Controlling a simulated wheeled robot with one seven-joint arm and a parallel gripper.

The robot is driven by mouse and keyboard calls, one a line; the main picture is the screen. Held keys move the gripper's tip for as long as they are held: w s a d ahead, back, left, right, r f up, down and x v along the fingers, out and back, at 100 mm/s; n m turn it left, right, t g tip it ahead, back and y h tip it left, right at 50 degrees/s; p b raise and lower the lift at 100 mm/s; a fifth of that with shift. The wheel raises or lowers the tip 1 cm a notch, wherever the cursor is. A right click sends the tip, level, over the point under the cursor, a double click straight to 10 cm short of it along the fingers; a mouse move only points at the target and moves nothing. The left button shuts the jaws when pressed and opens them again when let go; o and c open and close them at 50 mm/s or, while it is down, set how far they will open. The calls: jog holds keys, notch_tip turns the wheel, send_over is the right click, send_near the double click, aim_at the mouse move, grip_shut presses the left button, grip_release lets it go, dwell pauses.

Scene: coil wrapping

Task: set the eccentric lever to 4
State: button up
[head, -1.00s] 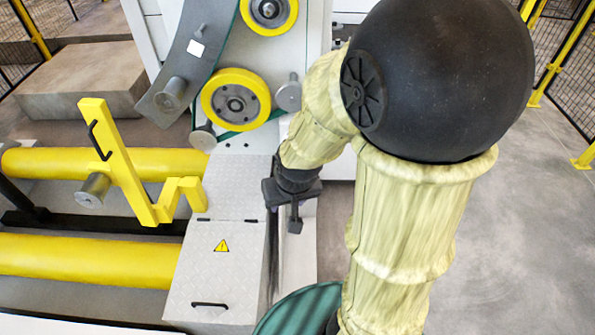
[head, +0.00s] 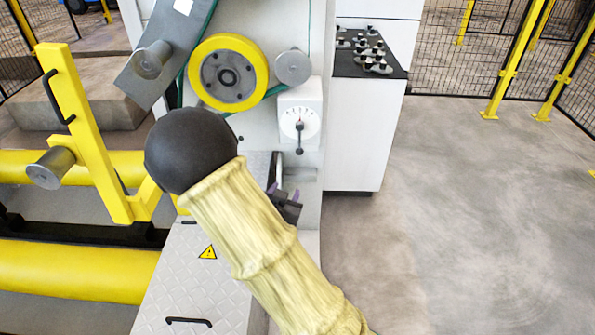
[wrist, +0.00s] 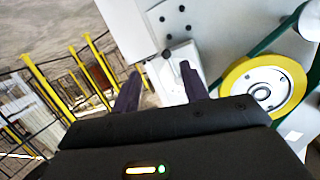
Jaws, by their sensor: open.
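The eccentric lever (head: 300,126) is a short dark lever with a black knob on a white dial box (head: 289,101), on the front of the grey machine. The knob hangs almost straight down below the dial; the scale marks are too small to read. My gripper (head: 283,192) is below and slightly left of the lever, apart from it, partly hidden behind my arm. In the wrist view my gripper (wrist: 160,72) is open and empty, its two dark fingers spread. The white dial box (wrist: 178,80) shows between and beyond them, with the dark knob (wrist: 166,54) near its upper edge.
A yellow roller wheel (head: 206,84) and a grey roller (head: 293,67) sit above the lever. A white cabinet with a black control panel (head: 345,66) stands to the right. A yellow bracket (head: 84,140) stands at left. The floor at right is clear.

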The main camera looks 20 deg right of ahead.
aim_at(299, 154)
jog(key=t+h+b, duration=0.1)
jog(key=f+t+h+b, duration=0.1)
jog(key=shift+a+t, duration=0.1)
jog(key=shift+t, duration=0.2)
jog(key=shift+w, duration=0.1)
jog(key=b+x, duration=0.1)
jog(key=x, duration=1.6)
jog(key=shift+w+b, duration=0.15)
jog(key=shift+b, duration=0.25)
jog(key=shift+c, duration=0.3)
grip_shut()
